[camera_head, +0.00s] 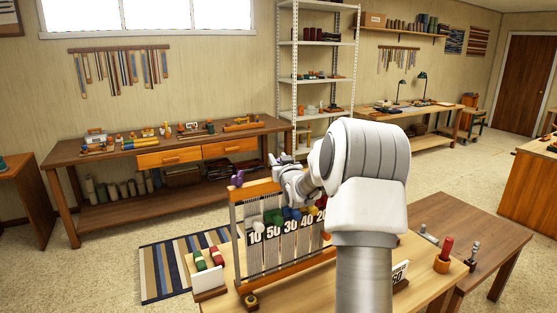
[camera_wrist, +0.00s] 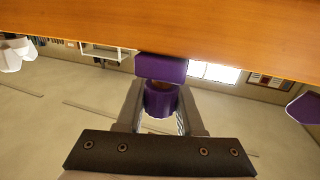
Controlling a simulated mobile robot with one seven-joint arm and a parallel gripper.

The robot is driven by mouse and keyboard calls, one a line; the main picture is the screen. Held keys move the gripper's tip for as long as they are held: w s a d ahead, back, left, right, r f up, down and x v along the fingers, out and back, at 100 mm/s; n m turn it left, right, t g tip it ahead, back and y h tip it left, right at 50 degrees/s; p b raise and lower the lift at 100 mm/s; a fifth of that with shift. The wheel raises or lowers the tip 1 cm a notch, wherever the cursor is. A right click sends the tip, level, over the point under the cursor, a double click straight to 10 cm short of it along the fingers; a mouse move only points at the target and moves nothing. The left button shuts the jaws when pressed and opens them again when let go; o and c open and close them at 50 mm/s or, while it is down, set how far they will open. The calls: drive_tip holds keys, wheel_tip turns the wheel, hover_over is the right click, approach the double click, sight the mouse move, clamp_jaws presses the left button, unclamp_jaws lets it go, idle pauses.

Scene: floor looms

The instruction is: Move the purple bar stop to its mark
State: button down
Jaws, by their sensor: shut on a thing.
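A purple bar stop (camera_wrist: 162,99) sits between the two fingers of my gripper (camera_wrist: 162,112) in the wrist view. Its upper block lies against the edge of a wide orange-brown wooden bar (camera_wrist: 70,28); I cannot tell whether it is clamped there. In the head view my gripper (camera_head: 279,160) is by the top bar of the upright loom (camera_head: 234,225), and the held stop is not clear there. Another purple piece (camera_head: 238,178) is at the left end of that bar. A purple piece (camera_wrist: 306,107) also shows at the wrist view's right edge. I cannot make out the mark.
A card (camera_head: 399,273) and a wooden cup (camera_head: 442,263) are at right. A striped rug (camera_head: 165,270) lies on the floor.

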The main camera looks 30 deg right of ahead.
drive_tip(key=shift+d, duration=0.1)
idle(0.7)
drive_tip(key=d, duration=1.1)
drive_tip(key=shift+s, duration=0.4)
drive_tip(key=shift+r, duration=0.15)
drive_tip(key=c, duration=0.5)
unclamp_jaws()
drive_tip(key=shift+d, duration=0.15)
drive_tip(key=shift+c, duration=0.2)
drive_tip(key=b+v, duration=0.2)
drive_tip(key=v, duration=1.5)
drive_tip(key=shift+s+a, duration=0.15)
drive_tip(key=shift+a, duration=0.05)
